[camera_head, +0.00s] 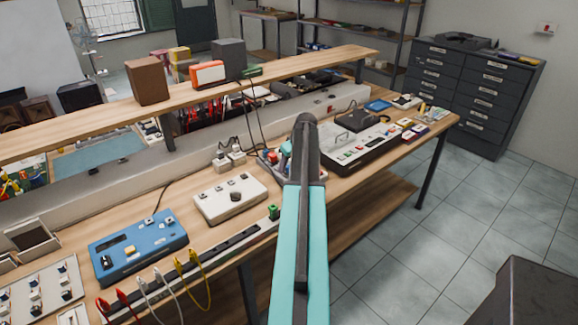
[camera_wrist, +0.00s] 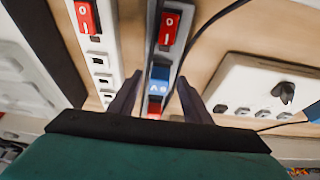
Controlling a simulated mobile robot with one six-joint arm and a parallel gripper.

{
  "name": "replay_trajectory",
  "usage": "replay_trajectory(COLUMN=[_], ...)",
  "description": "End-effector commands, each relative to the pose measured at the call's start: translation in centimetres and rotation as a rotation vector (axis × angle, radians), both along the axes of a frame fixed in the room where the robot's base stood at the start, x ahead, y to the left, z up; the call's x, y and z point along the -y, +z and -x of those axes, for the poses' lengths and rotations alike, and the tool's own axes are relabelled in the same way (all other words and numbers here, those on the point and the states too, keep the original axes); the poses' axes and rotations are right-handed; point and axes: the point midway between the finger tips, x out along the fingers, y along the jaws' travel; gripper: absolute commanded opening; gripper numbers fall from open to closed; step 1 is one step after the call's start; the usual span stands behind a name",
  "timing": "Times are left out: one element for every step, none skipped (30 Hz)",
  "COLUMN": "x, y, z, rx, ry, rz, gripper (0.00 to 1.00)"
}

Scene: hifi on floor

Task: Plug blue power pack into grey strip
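In the wrist view a blue pack (camera_wrist: 160,78) with white lettering sits in line with the grey strip (camera_wrist: 165,50), which has a red rocker switch (camera_wrist: 168,28). A red piece (camera_wrist: 155,106) is just below the pack. My gripper (camera_wrist: 158,84) has its two dark fingers apart, one on each side of the blue pack, with gaps visible. Whether the pack is seated in a socket cannot be told. In the head view my arm covers the gripper and most of this spot; small coloured pieces (camera_head: 270,157) show at its left edge.
A paler strip (camera_wrist: 100,62) with a red switch lies left in the wrist view; a white box with a black knob (camera_wrist: 284,93) lies right. On the bench are a blue device (camera_head: 138,248), a white box (camera_head: 230,198) and a mixer-like unit (camera_head: 358,146). Cables cross nearby.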

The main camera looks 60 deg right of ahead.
Motion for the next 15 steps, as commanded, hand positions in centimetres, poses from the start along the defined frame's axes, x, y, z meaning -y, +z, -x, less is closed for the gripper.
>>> replay_trajectory(x=[0.0,0.0,0.0,0.0,0.0,0.0,0.0,0.0,0.0,0.0,-0.1,-0.1,-0.1,-0.1,-0.2], y=[0.0,0.0,0.0,0.0,0.0,0.0,0.0,0.1,0.1,0.2,0.3,0.5,0.6,0.8,1.1], z=[0.0,0.0,0.0,0.0,0.0,0.0,0.0,0.0,0.1,0.1,0.1,0.2,0.3,0.4,0.5], rx=[0.0,0.0,0.0,0.0,0.0,0.0,0.0,0.0,0.0,0.0,0.0,0.0,0.0,0.0,0.001], ry=[0.0,0.0,0.0,0.0,0.0,0.0,0.0,0.0,0.0,0.0,0.0,0.0,0.0,0.0,0.0], rz=[0.0,0.0,0.0,0.0,0.0,0.0,0.0,0.0,0.0,0.0,0.0,0.0,0.0,0.0,0.001], gripper=[0.45,0.45,0.45,0.45,0.45,0.45,0.45,0.45,0.45,0.45,0.45,0.45,0.45,0.45,0.45])
